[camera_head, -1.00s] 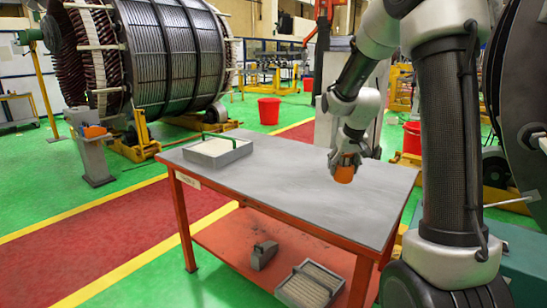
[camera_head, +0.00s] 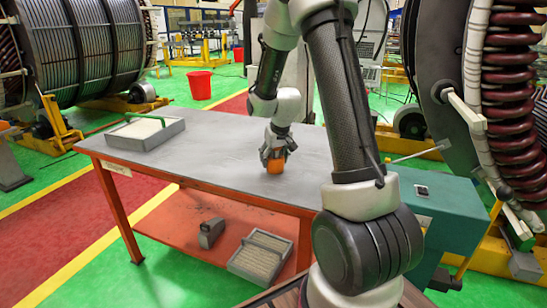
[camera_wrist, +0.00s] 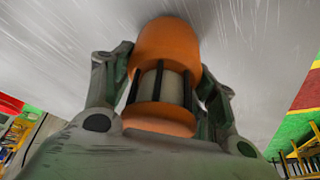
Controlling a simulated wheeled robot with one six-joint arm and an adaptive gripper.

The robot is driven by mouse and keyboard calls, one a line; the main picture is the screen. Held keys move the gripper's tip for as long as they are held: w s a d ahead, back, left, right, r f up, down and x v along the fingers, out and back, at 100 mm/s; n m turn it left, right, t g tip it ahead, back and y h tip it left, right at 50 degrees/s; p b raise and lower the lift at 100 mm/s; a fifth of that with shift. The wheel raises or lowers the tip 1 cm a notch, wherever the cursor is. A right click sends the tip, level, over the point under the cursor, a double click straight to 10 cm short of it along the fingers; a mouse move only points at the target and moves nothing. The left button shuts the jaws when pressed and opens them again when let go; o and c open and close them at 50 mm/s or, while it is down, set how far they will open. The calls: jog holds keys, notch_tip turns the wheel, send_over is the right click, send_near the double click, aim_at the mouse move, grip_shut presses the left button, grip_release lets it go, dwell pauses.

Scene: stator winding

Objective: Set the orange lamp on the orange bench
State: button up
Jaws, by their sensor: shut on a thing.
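The orange lamp (camera_head: 275,166) is held between the fingers of my gripper (camera_head: 275,155), which is shut on it. In the wrist view the lamp (camera_wrist: 166,45) has orange ends and a pale middle behind dark bars, with a finger on each side. The orange bench (camera_head: 110,205) has an orange frame, a lower shelf and a grey top. The lamp is at the right part of the grey top (camera_wrist: 60,50), upright or nearly so. I cannot tell whether its lower end touches the top.
A grey tray (camera_head: 145,133) stands at the bench top's left end. A second tray (camera_head: 262,257) and a small grey object (camera_head: 211,232) are on the lower shelf. A teal cabinet (camera_head: 452,215) stands right of the bench. The bench top's middle is clear.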

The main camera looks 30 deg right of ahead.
aim_at(279, 160)
jog(key=shift+f, duration=0.1)
jog(key=o, duration=1.2)
jog(key=shift+c, duration=0.2)
jog(key=v, duration=1.1)
jog(key=shift+r, duration=0.35)
jog(key=s+a+r, duration=0.4)
jog(key=s+r, duration=0.5)
jog(key=s, duration=0.4)
jog(key=s+a+r+n, duration=0.1)
jog(key=s+a, duration=0.1)
jog(key=s, duration=1.3)
jog(key=shift+a+y, duration=0.3)
jog(key=shift+a, duration=0.05)
jog(key=shift+r, duration=0.1)
